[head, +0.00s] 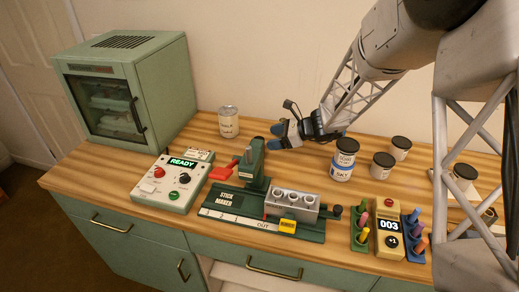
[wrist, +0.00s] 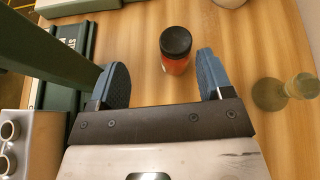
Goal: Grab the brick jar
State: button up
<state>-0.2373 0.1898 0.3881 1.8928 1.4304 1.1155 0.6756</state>
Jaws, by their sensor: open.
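The brick jar (wrist: 174,66), a small jar with a black lid and an orange-red body, stands on the wooden table in the wrist view. It is just ahead of my gripper (wrist: 163,80), between the lines of the two blue fingertips and nearer the right one. My gripper is open, with nothing between its fingers. In the head view my gripper (head: 279,136) is low over the table behind the green stick maker (head: 253,163). I cannot make out the brick jar in the head view.
The stick maker's green post (wrist: 45,50) rises close by on the left. An olive knobbed object (wrist: 270,94) stands at the right. Dark-lidded jars, one marked SKY (head: 341,173), stand right of my gripper. A pale can (head: 229,122) stands behind left, near the green cabinet (head: 150,90).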

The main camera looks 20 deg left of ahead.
jog(key=shift+w+a+f+m, duration=0.6)
jog(key=shift+w+a+f, duration=0.2)
jog(key=shift+f, duration=0.2)
jog(key=shift+x, duration=2.45)
jog(key=shift+w+r, duration=0.1)
jog(key=shift+c, duration=0.5)
jog(key=c, duration=1)
